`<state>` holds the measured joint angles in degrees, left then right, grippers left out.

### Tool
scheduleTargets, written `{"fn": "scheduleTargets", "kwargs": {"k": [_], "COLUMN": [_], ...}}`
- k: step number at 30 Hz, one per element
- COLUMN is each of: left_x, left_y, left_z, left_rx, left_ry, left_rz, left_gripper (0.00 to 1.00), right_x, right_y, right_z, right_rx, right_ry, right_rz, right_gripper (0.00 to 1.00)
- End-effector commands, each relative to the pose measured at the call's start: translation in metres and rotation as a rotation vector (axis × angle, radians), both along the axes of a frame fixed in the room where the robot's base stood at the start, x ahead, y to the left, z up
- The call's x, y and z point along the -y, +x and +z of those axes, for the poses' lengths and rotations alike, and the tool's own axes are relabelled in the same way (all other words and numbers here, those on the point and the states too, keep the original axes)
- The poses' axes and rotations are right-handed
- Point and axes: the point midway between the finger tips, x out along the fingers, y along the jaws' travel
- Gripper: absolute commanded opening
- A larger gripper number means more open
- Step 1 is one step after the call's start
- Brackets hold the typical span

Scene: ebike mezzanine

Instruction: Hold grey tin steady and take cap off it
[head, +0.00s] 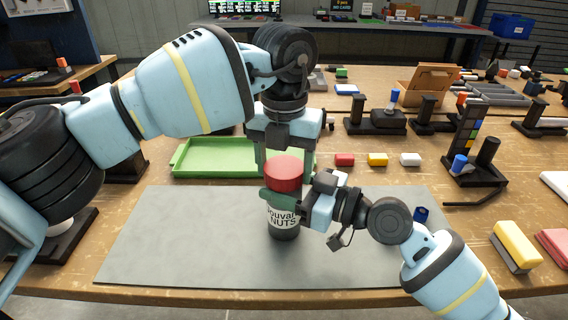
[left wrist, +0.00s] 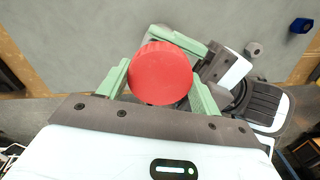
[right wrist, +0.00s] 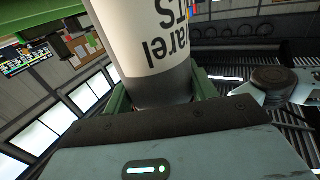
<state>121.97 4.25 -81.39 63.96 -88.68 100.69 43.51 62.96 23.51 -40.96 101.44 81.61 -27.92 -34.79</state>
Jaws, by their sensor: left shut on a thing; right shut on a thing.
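The grey tin (head: 285,232), with a white label reading "NUTS", is upright above the grey mat; I cannot tell whether its base touches. Its round red cap (head: 284,172) is at the top. My left gripper (head: 284,163) comes from above and is shut on the cap; in the left wrist view the green fingers flank the cap (left wrist: 160,73). My right gripper (head: 288,198) comes from the right and is shut on the tin's body just below the cap. The right wrist view shows the tin (right wrist: 158,60) between its fingers.
The grey mat (head: 170,240) is mostly clear. A green tray (head: 215,172) lies behind. Red (head: 344,159), yellow (head: 377,159) and white (head: 410,159) blocks stand behind the mat. A small blue piece (head: 421,214) is at right, near a black fixture (head: 484,165).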

Motion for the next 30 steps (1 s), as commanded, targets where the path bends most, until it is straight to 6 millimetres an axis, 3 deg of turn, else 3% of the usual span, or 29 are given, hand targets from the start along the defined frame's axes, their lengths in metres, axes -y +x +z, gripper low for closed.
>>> {"fn": "scheduleTargets", "kwargs": {"k": [12,18,30], "left_x": [0.0011,0.0011,0.0013], "left_y": [-0.0005,-0.0004,-0.0005], "left_z": [0.0007,0.0008,0.0009], "left_rx": [-0.002,-0.001,-0.001], "left_ry": [0.000,0.000,0.000], "left_rz": [0.665,0.898,0.928], "left_gripper": [0.37,0.37,0.37], "right_x": [0.0011,0.0010,0.0006], "right_y": [0.0011,0.0011,0.0005], "right_z": [-0.0005,-0.0005,-0.0005], "right_rx": [0.000,0.000,0.000], "right_ry": [-0.001,-0.001,-0.001], "right_rz": [-0.003,-0.003,-0.002], "right_gripper": [0.00,0.00,0.00]}}
